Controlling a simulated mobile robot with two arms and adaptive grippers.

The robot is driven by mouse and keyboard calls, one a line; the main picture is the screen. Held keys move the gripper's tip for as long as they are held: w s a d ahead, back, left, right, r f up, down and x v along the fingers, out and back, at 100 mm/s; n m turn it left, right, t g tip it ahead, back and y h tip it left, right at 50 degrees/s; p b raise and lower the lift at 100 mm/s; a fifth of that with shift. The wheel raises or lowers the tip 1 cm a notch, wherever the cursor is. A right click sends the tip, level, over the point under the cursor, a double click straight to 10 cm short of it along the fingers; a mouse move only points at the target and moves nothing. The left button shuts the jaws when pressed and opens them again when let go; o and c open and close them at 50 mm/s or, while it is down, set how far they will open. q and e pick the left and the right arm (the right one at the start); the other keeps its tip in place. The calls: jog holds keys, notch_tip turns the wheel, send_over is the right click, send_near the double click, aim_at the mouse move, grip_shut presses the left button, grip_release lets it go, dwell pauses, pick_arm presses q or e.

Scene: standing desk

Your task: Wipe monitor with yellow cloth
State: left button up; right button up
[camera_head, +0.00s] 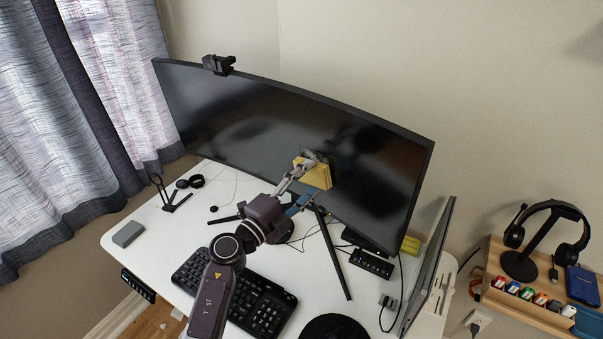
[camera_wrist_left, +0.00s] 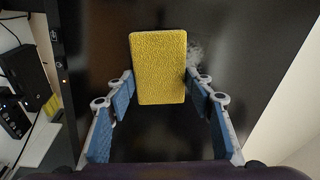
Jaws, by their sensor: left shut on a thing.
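The wide black curved monitor (camera_head: 240,125) stands on the white desk. A smudge (camera_wrist_left: 194,56) shows on its dark screen just right of the cloth in the left wrist view. My left gripper (camera_head: 308,180) is shut on the yellow cloth (camera_head: 315,173), a thick rectangular pad. In the left wrist view the cloth (camera_wrist_left: 158,68) is between the blue-padded fingers (camera_wrist_left: 160,85), in front of the screen. I cannot tell for certain whether it touches the screen. My right gripper is not in view.
A black keyboard (camera_head: 262,306) lies below my left arm. A second thin screen (camera_head: 428,265) stands at the desk's right. A webcam (camera_head: 218,64) sits on the monitor's top edge. A wooden shelf (camera_head: 520,303) with a headset (camera_head: 548,215) is at the right.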

aim_at(325, 178)
pick_arm(q)
jog(key=shift+s+d+p, duration=0.55)
jog(key=shift+d+p, duration=0.05)
jog(key=shift+d, duration=0.15)
jog(key=shift+s+d+r+p, duration=0.1)
jog(key=shift+s+d+p, duration=0.25)
jog(key=shift+s+d, duration=0.4)
jog(key=shift+d, duration=0.1)
jog(key=shift+w+a, duration=0.45)
jog(key=shift+w, duration=0.05)
jog(key=shift+w+a, duration=0.95)
jog(key=shift+a, duration=0.25)
jog(key=shift+w+a+r+p, duration=0.35)
jog(key=shift+w+a+r, duration=0.15)
jog(key=shift+w+a, duration=0.25)
jog(key=shift+w+a+r+p, duration=0.3)
jog(key=shift+w+a+r, duration=0.25)
jog(key=shift+a, duration=0.25)
jog(key=shift+s+d+f+p, duration=0.1)
jog(key=shift+s+d+p, duration=0.45)
jog(key=shift+s+d, duration=0.4)
jog(key=shift+s+d+f+p, duration=0.1)
jog(key=shift+s+d+p, duration=0.55)
jog(key=shift+d, duration=0.45)
jog(key=shift+s+d+r+p, duration=0.1)
jog(key=shift+s+d+p, duration=0.3)
jog(key=shift+s+d, duration=0.75)
jog(key=shift+a, duration=0.1)
